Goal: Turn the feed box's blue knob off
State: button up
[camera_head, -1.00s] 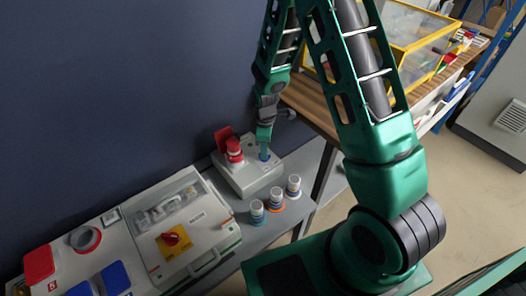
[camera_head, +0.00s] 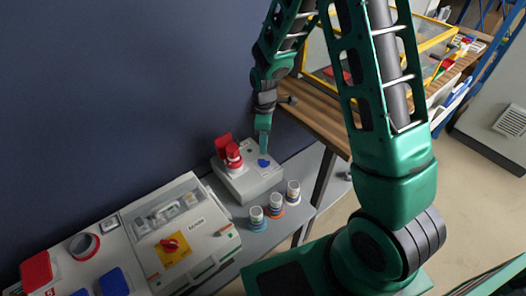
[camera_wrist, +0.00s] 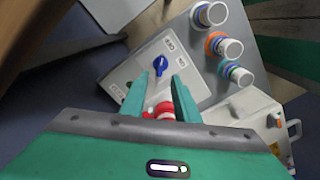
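The feed box (camera_head: 240,184) is a pale grey box on the grey bench by the dark wall. Its blue knob (camera_head: 263,162) is on the top face, beside a red plug or socket part (camera_head: 231,155). In the wrist view the blue knob (camera_wrist: 160,65) lies just beyond the fingertips, its handle roughly upright in the picture; its exact setting is too small to read. My gripper (camera_head: 263,147) points down just above the knob, apart from it. In the wrist view my gripper (camera_wrist: 161,88) shows two separated green fingers with nothing held.
Several ringed cylinders (camera_head: 277,206) stand in front of the feed box. A larger grey box with a red rotary switch (camera_head: 170,245) is to the left. A wooden table (camera_head: 318,110) with a yellow-framed case is at the right.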

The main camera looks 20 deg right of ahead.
jog(key=shift+r, duration=1.6)
jog(key=shift+d, duration=0.1)
jog(key=s+d+r+m, duration=0.8)
jog(key=s+d+r, duration=0.3)
jog(key=d+r, duration=0.15)
jog(key=s+d+r+m, duration=0.1)
jog(key=s+r+m, duration=0.1)
jog(key=s, duration=0.5)
jog(key=s+d+r+m, duration=0.2)
jog(key=s+m, duration=0.3)
jog(key=s, duration=0.1)
jog(key=s+d+r+m, duration=0.1)
jog(key=s+r+m, duration=0.1)
jog(key=s+m, duration=0.2)
jog(key=s, duration=0.3)
jog(key=shift+s+d+r, duration=0.15)
jog(key=shift+s+r, duration=0.2)
jog(key=shift+r, duration=0.05)
